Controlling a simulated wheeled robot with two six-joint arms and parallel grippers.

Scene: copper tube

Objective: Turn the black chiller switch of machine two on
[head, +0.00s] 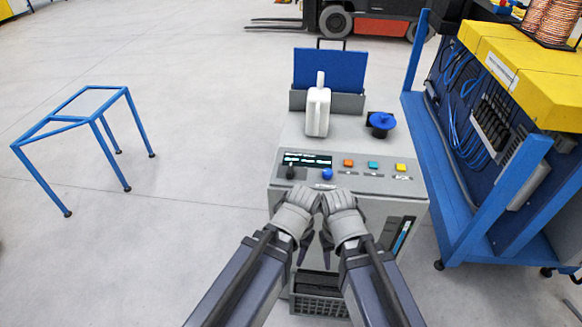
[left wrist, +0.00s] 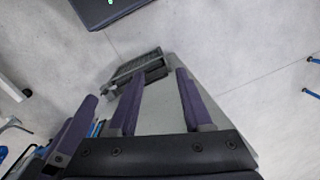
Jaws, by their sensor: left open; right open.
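A grey machine (head: 285,200) stands in front of me with a sloped control panel on top. A small black switch (head: 290,172) sits at the panel's left end, below a dark display (head: 307,159). Which way it is set is too small to tell. My left gripper (head: 303,252) and right gripper (head: 327,248) hang side by side before the machine's front, pointing down, below the panel and apart from the switch. In the left wrist view, my left gripper (left wrist: 158,78) has its two purple fingers spread with nothing between them. My right gripper is open and appears empty.
A blue knob (head: 327,174) and orange (head: 348,163), teal (head: 373,166) and yellow (head: 400,167) buttons share the panel. A white bottle (head: 317,110) and a blue-topped black item (head: 381,122) stand behind it.

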